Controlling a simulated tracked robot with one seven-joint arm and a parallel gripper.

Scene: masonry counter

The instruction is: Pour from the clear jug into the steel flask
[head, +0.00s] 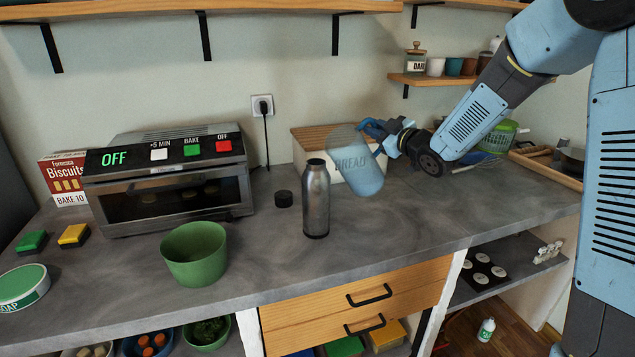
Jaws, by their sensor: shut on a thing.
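The clear jug (362,175) is a bluish see-through vessel, tilted to the left, in the air over the counter in front of the bread box. My gripper (374,130) is shut on it at its upper right side; the fingertips are partly hidden. The steel flask (317,202) stands upright on the counter, just left of the jug, its top open. The jug's upper end is above and to the right of the flask's mouth, apart from it. I cannot tell whether liquid is in the jug, and no stream shows.
The bread box (310,150) is behind the jug. The counter (430,220) right of the flask is clear.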

